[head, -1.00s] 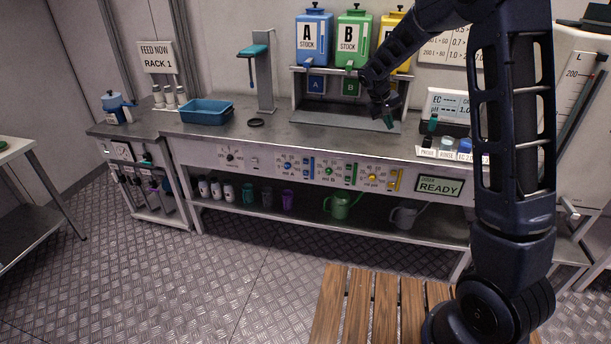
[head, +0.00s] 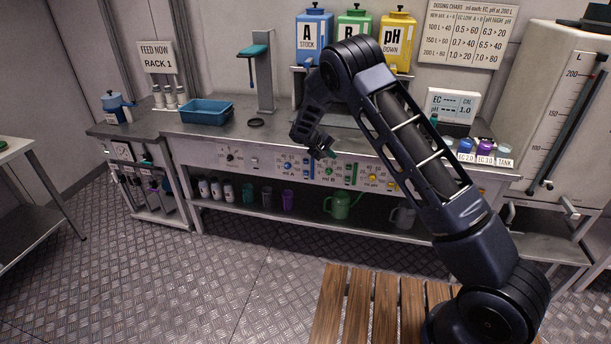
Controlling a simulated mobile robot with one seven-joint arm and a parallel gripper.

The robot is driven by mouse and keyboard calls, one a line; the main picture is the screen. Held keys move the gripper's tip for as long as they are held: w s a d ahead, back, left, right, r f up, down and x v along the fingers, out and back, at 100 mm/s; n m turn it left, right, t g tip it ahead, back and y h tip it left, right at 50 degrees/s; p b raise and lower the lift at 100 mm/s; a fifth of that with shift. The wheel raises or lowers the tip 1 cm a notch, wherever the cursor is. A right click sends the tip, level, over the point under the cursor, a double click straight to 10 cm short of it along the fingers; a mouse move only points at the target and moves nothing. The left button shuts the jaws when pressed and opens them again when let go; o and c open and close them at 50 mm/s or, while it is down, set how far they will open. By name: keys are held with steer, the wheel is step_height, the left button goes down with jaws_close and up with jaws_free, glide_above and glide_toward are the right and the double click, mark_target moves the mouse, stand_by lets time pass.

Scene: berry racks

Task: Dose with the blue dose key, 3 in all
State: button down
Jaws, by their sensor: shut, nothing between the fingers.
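The dosing panel (head: 262,163) runs along the front edge of the bench. Its blue section has a round blue dial (head: 287,166) and, to the right, an upright blue piece (head: 308,168) that looks like the blue dose key; its details are too small to read. My gripper (head: 329,154) is shut and empty. In the picture it is just right of and above the blue piece, in front of the panel's upper edge. I cannot tell whether it touches anything. The green dial (head: 329,171) is just below it.
Blue A (head: 314,30), green B (head: 354,20) and yellow pH (head: 396,42) stock tanks stand behind. A blue tray (head: 207,112) is on the bench's left. Labelled cups (head: 466,146) stand at the right. A green watering can (head: 341,205) and several bottles sit on the lower shelf.

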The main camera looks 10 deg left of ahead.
mark_target(303, 175)
steer(key=s+a+f+n+t, duration=0.1)
steer(key=s+a+f+n, duration=0.1)
steer(key=a+f, duration=0.5)
steer(key=s+a+f+n+t, duration=0.2)
steer(key=a+f, duration=0.5)
steer(key=f, duration=0.4)
steer(key=shift+s+a+t, duration=0.2)
steer(key=shift+a+t, duration=0.05)
steer(key=shift+t, duration=0.05)
steer(key=shift+w, duration=0.1)
steer(key=shift+w, duration=4.3)
steer(key=shift+w, duration=0.1)
steer(key=shift+w, duration=0.35)
steer(key=shift+w, duration=0.45)
steer(key=shift+s, duration=0.15)
steer(key=shift+s+r, duration=0.1)
steer(key=shift+s, duration=0.65)
